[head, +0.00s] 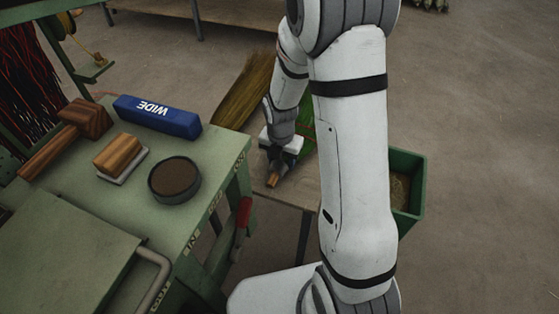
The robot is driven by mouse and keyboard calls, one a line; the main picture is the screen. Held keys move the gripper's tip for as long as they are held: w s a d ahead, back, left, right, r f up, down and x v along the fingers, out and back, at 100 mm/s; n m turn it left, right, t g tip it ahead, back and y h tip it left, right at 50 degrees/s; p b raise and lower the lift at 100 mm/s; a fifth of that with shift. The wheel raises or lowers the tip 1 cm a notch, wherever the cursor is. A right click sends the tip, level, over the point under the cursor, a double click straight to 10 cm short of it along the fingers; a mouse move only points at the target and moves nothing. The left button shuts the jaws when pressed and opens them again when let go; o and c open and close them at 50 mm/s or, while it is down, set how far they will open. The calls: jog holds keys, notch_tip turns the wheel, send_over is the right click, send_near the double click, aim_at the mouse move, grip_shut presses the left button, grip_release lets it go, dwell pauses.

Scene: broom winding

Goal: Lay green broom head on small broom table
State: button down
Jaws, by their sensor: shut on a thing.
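The green broom head (306,139) shows only in part, as green bristles behind my arm with a red binding. My gripper (275,166) is shut on its short brown end, over the small broom table (300,192). My arm hides most of the broom head, so I cannot tell whether it touches the tabletop. The table's near part is bare. A tan broom head (244,90) lies at the table's far left, beside the green one.
A green workbench (215,185) stands at the left, with a blue WIDE block (158,117), a round dark dish (174,180), a wooden block (118,154) and a mallet (60,138). A green bin (410,190) stands right of my arm. The floor at the right is clear.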

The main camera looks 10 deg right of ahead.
jog(key=shift+f, duration=0.2)
jog(key=c, duration=0.7)
grip_release()
notch_tip(320, 180, up, 12)
jog(key=p, duration=0.3)
jog(key=s+d+r+m, duration=0.1)
jog(key=s+r+m, duration=0.4)
jog(key=m, duration=0.9)
jog(key=s+d+r+m+t, duration=0.1)
jog(key=s+r+m, duration=0.5)
jog(key=s+m, duration=0.5)
jog(key=shift+s+m, duration=0.4)
jog(key=shift+m, duration=1.6)
